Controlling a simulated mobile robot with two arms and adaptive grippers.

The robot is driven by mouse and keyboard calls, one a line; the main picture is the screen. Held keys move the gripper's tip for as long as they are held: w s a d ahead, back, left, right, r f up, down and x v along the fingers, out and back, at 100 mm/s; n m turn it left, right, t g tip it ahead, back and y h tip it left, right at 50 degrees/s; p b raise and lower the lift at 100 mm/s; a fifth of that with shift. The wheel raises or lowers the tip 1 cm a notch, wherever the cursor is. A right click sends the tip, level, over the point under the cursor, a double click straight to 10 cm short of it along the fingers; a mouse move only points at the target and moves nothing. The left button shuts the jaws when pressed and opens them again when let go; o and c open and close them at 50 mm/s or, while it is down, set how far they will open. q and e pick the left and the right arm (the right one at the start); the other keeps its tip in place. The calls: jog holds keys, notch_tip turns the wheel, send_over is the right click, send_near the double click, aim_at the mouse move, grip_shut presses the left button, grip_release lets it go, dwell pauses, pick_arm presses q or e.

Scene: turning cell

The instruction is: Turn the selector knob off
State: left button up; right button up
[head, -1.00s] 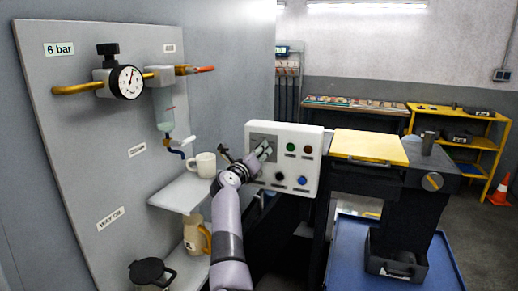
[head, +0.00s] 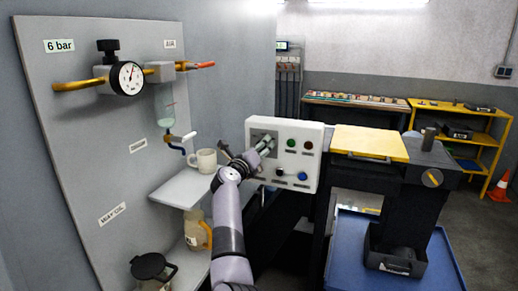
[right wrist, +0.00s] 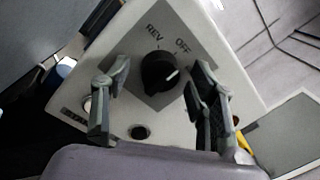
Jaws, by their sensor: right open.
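The white control box (head: 310,165) stands in the middle of the head view. The black selector knob (right wrist: 158,70) sits on its grey plate in the right wrist view. The REV label (right wrist: 153,33) is above the knob. My right gripper (right wrist: 160,78) is open, with one finger on each side of the knob and gaps showing; I cannot tell its exact depth. In the head view my right gripper (head: 264,146) hides much of the knob area. My left gripper is not in view.
Green (head: 291,143) and red (head: 308,145) buttons, a black one (head: 280,171) and a blue one (head: 302,176) sit close to the gripper. A white mug (head: 206,158) stands on the shelf (head: 172,189) to the left.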

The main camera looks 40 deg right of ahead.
jog(key=v, duration=0.7)
jog(key=shift+a, duration=0.25)
jog(key=shift+s+f, duration=0.1)
dwell(0.4)
